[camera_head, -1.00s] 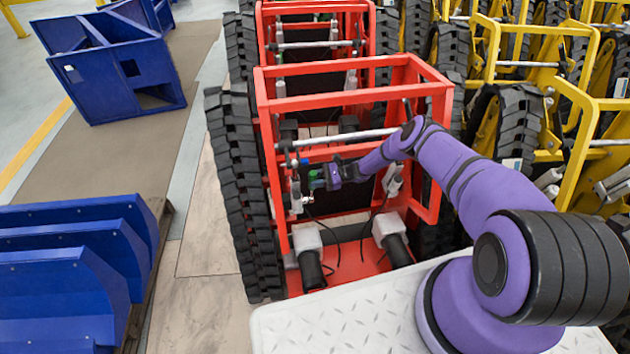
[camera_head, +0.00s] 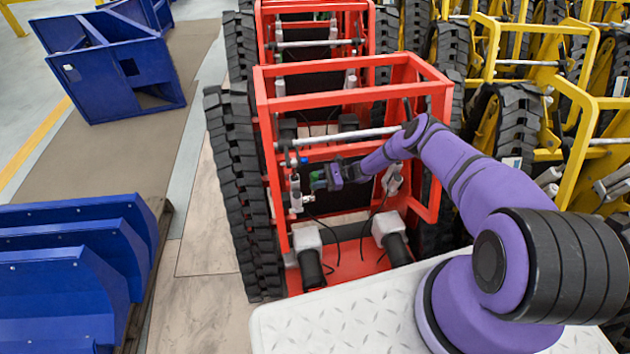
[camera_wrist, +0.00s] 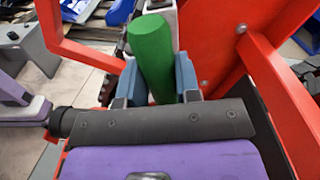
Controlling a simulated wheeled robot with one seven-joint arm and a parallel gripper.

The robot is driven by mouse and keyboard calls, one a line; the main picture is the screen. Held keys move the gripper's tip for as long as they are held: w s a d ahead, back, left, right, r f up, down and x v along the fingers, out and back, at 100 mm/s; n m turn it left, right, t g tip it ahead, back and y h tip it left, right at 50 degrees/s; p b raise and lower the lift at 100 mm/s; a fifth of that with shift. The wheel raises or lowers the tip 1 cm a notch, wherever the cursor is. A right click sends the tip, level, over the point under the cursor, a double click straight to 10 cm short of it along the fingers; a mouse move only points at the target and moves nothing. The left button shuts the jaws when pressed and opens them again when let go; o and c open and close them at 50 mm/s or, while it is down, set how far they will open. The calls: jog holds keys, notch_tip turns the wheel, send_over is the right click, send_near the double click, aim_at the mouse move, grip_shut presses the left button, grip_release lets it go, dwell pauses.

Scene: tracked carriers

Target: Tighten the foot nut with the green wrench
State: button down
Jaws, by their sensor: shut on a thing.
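The green wrench shows in the wrist view as a thick green handle (camera_wrist: 152,58) between the two blue-grey fingers of my gripper (camera_wrist: 158,82). My gripper is shut on it. In the head view my gripper (camera_head: 318,181) is inside the near red carrier frame (camera_head: 350,78), at its left side, with a small bit of green at its tip. A silver upright fitting (camera_head: 296,193) stands just left of the gripper. The foot nut and the wrench's working end are hidden or too small to tell.
Red bars surround my gripper closely. A black track (camera_head: 235,180) runs along the carrier's left side. Two grey-and-black motors (camera_head: 390,236) sit on the red floor. Blue metal parts (camera_head: 75,265) lie at left; yellow carriers (camera_head: 560,85) stand at right.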

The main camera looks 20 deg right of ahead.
jog(key=shift+s+d, duration=0.1)
jog(key=shift+d, duration=1.4)
jog(key=shift+s+d, duration=0.1)
jog(key=shift+d, duration=1.85)
jog(key=shift+r, duration=0.15)
